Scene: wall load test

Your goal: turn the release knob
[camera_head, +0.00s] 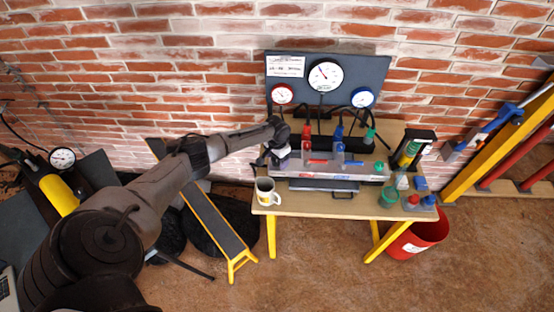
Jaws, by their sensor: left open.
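A work table (320,203) stands against the brick wall with a grey valve block (335,172) on it. The block carries a red handle (318,161), a blue handle (353,163) and a small green knob (379,167). I cannot tell for certain which part is the release knob. My left gripper (269,158) is at the left end of the block, well left of the green knob. It is open; its fingers are small and partly hidden by the wrist, so contact cannot be told. My right gripper is out of view.
A gauge panel (363,72) stands behind the block, with hoses below it. A white mug (266,190) is at the table's front left. A red bucket (424,236) is on the floor.

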